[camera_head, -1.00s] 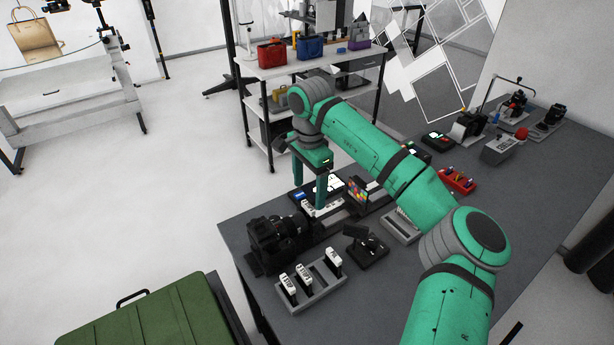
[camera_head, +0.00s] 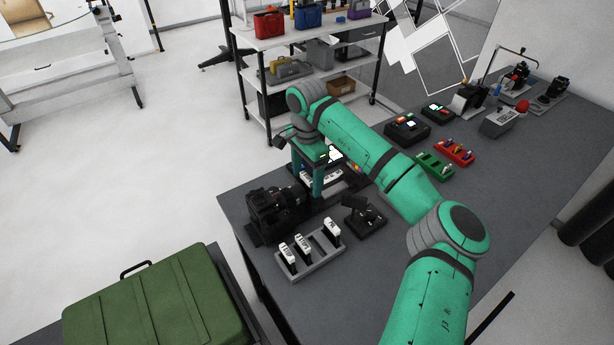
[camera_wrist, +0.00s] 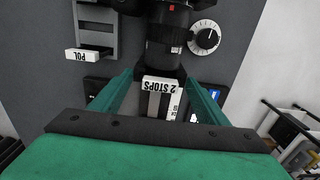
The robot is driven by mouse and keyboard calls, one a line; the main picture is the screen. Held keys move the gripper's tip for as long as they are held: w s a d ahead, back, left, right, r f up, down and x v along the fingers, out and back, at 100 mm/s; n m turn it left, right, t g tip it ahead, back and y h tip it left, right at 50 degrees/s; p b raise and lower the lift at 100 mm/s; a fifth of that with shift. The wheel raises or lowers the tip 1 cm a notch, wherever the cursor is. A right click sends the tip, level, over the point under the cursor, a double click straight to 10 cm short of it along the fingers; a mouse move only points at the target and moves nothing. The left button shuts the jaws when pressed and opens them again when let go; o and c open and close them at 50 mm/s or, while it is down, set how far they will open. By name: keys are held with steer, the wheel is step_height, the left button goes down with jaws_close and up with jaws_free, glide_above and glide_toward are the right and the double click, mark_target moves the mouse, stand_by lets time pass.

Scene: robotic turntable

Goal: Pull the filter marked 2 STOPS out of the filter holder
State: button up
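The filter marked 2 STOPS (camera_wrist: 161,87) shows in the wrist view as a white label, upside down, in front of a black camera lens (camera_wrist: 167,40). My gripper (camera_wrist: 160,77) is open, with one green finger on each side of this label and a gap on both sides. More white labels, partly hidden, show beside it near the right finger. In the head view my gripper (camera_head: 308,188) hangs over the bench just right of the black camera (camera_head: 272,208). The filter holder there is mostly hidden behind the fingers.
A grey rack (camera_head: 318,264) with several white-labelled filters stands at the bench front; its POL filter (camera_wrist: 88,55) shows in the wrist view. A black joystick-like device (camera_head: 364,216) stands close right of the camera. A green case (camera_head: 155,305) lies front left. The right bench front is clear.

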steer(key=o, duration=0.6)
steer(key=shift+o, duration=0.2)
steer(key=shift+r, duration=0.15)
step_height(320, 180, up, 11)
steer(key=shift+f, duration=0.2)
